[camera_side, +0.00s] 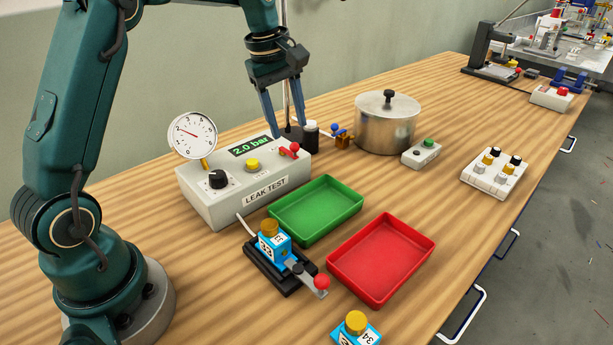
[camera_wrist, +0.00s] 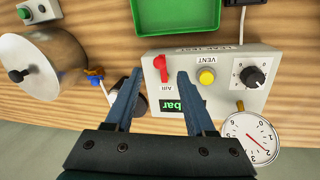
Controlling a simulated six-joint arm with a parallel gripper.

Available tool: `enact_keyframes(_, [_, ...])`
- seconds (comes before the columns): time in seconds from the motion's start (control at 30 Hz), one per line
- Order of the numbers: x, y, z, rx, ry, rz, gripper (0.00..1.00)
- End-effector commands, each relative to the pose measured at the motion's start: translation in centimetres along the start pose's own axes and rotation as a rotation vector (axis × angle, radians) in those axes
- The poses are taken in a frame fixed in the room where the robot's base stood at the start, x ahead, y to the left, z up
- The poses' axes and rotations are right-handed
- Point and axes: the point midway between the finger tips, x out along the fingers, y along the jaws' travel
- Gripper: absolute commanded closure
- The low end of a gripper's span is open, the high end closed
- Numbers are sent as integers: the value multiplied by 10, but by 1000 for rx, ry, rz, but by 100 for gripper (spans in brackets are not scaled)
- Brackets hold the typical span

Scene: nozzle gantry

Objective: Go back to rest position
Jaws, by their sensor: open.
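My gripper (camera_side: 287,121) is open and empty, with its fingers pointing down above the back right end of the leak test box. In the wrist view my gripper (camera_wrist: 156,82) shows two blue fingers spread apart. The leak test box (camera_side: 215,205) is pale grey, with a red AIR lever (camera_side: 289,150), a yellow VENT button (camera_side: 252,164), a black knob (camera_side: 218,179) and a green display reading 2.0 bar (camera_side: 250,145). A round gauge (camera_side: 192,135) stands on its left. In the wrist view the fingers partly cover the display.
A green tray (camera_side: 316,211) and a red tray (camera_side: 381,260) lie in front. A blue block (camera_side: 268,246) sits in a black clamp fixture (camera_side: 290,282); another blue block (camera_side: 352,334) is at the front. A metal pot (camera_side: 385,125) stands right of my gripper.

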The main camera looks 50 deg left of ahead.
Motion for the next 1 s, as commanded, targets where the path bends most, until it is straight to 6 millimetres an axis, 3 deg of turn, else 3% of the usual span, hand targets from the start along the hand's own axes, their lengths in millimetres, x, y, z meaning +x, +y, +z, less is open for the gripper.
enact_keyframes(0.1, [-8,4,4,16,9,21,45])
enact_keyframes(0.27, [-45,5,25,69,41,93,45])
enact_keyframes(0.4, [-77,-14,55,188,73,149,45])
enact_keyframes(0.6, [-100,-56,92,441,128,208,45])
enact_keyframes(0.77, [-102,-97,115,687,182,239,45])
enact_keyframes(1.0, [-74,-155,135,1084,258,233,45])
